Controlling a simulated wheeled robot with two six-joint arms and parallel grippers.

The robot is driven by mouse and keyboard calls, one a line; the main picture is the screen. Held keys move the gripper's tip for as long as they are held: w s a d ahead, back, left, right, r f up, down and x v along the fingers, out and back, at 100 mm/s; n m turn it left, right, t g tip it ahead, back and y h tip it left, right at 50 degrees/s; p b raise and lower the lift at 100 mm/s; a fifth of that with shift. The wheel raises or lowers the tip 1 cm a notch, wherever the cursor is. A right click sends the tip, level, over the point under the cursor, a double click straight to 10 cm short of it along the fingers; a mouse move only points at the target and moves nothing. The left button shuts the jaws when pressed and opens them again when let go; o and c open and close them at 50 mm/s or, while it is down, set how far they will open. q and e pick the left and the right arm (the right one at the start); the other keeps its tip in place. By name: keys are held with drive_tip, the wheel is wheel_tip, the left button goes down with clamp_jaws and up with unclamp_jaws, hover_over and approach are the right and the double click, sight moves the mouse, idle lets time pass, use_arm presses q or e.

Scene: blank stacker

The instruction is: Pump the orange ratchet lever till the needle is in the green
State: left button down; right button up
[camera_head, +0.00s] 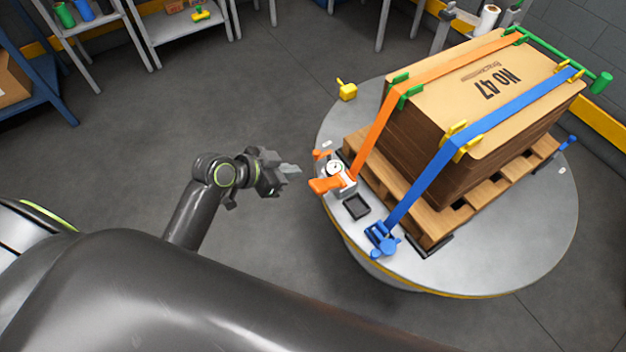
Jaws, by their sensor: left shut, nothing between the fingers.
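The orange ratchet lever (325,186) sticks out over the near left edge of the round grey turntable (520,262). It belongs to a small ratchet unit at the lower end of the orange strap (383,115). A round white gauge (335,168) sits at this unit; its needle and green zone are too small to read. My left gripper (293,170) is shut and empty, in the air to the left of the lever in the picture, apart from it, with its fingers pointing towards the ratchet. My right gripper is not in view.
A stack of cardboard blanks (480,85) stands on a wooden pallet (430,222) under the orange and blue straps. A blue ratchet (381,239) and a black tray (356,206) are near the lever. Open floor surrounds my left gripper.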

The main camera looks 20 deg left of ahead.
use_arm(q)
drive_tip(key=shift+f, duration=0.1)
drive_tip(key=b, duration=0.2)
hover_over(313, 188)
drive_tip(key=w+d, duration=0.1)
drive_tip(key=w, duration=0.1)
drive_tip(key=f, duration=0.6)
drive_tip(key=shift+s+f, duration=0.1)
drive_tip(key=shift+s, duration=0.1)
drive_tip(key=shift+s+a+f, duration=0.2)
drive_tip(key=shift+s+f, duration=0.05)
drive_tip(key=shift+f, duration=0.35)
drive_tip(key=shift+s+a+f, duration=0.15)
drive_tip(key=shift+s+f, duration=0.1)
drive_tip(key=shift+f, duration=0.35)
drive_tip(key=shift+s+a+f, duration=0.2)
drive_tip(key=shift+f, duration=0.35)
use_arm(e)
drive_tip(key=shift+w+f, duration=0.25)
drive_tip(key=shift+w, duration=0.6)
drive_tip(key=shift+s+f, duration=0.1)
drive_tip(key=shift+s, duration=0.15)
